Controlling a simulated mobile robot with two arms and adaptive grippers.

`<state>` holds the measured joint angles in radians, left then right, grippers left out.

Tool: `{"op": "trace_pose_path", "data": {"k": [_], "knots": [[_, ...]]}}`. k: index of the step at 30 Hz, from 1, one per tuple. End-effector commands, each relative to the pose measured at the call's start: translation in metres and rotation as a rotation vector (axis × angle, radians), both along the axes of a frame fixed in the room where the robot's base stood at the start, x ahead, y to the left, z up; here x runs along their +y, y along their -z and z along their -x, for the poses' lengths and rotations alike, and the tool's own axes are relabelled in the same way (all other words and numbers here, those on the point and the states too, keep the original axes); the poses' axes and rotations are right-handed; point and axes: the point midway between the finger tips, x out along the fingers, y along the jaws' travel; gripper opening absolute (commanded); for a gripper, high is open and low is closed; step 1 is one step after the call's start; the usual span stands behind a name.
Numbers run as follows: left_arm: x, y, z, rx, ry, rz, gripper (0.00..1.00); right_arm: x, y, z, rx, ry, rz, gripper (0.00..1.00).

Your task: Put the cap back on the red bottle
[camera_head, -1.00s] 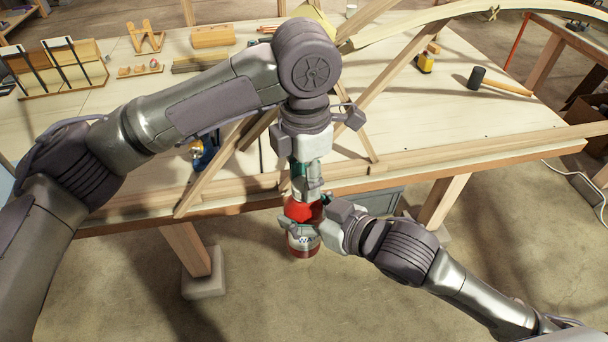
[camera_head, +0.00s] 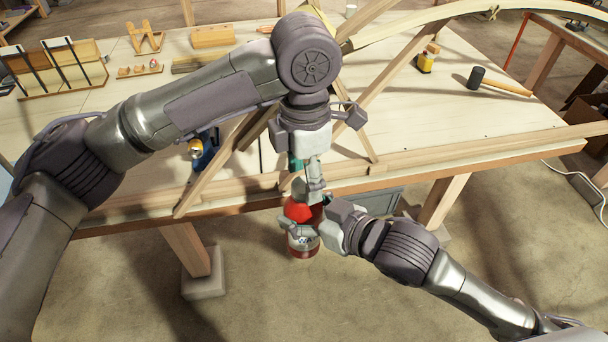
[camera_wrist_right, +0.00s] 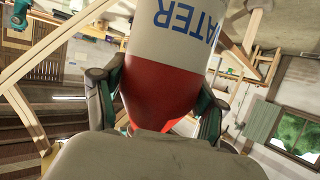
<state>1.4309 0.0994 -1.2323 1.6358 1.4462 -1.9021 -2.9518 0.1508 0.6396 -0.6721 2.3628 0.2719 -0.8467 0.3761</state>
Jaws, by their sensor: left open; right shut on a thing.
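The red bottle (camera_head: 303,211) has a red upper part and a pale band with lettering. It is upright in front of the workbench edge, above the floor. My right gripper (camera_head: 311,229) is shut around it. The right wrist view shows the bottle (camera_wrist_right: 168,92) between both fingers, with blue "WATER" lettering upside down. My left gripper (camera_head: 306,178) is open, pointing down just above the bottle's top. I cannot make out the cap apart from the bottle's top and the left fingers; the left gripper partly hides that area.
The workbench (camera_head: 440,130) carries slanted wooden laths near its front edge. A mallet (camera_head: 497,82) and a small yellow bottle (camera_head: 427,60) lie and stand at the right. A blue tool (camera_head: 207,150) is left of my left gripper. Floor in front is open.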

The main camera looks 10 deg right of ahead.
Motion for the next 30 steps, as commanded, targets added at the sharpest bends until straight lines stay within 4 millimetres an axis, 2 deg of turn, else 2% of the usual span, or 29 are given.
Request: {"op": "trace_pose_path", "data": {"k": [6, 9, 16, 17, 20, 25, 30], "knots": [[-0.001, -0.030, 0.000, -0.002, 0.000, 0.001, 0.65, 0.000, -0.001, 0.000, -0.002, 0.000, -0.002, 0.00], [0.000, -0.038, 0.000, 0.000, 0.001, 0.000, 0.65, 0.000, -0.001, 0.000, -0.002, 0.000, -0.002, 0.00], [0.000, -0.039, 0.000, 0.001, 0.001, -0.001, 0.65, 0.000, -0.001, 0.000, -0.002, 0.000, -0.002, 0.00], [0.000, -0.039, 0.000, 0.001, 0.000, -0.001, 0.60, 0.000, -0.001, 0.000, -0.002, 0.000, -0.002, 0.00], [0.000, -0.039, 0.000, 0.000, -0.019, -0.001, 0.60, 0.000, -0.001, 0.000, -0.002, 0.000, -0.002, 0.00], [0.000, -0.041, 0.000, -0.002, -0.201, -0.002, 0.60, 0.000, -0.001, 0.000, -0.002, 0.000, -0.002, 0.00], [-0.001, -0.044, 0.000, -0.005, -0.558, -0.003, 0.60, 0.000, -0.001, 0.000, -0.002, 0.000, -0.002, 0.00]]}}
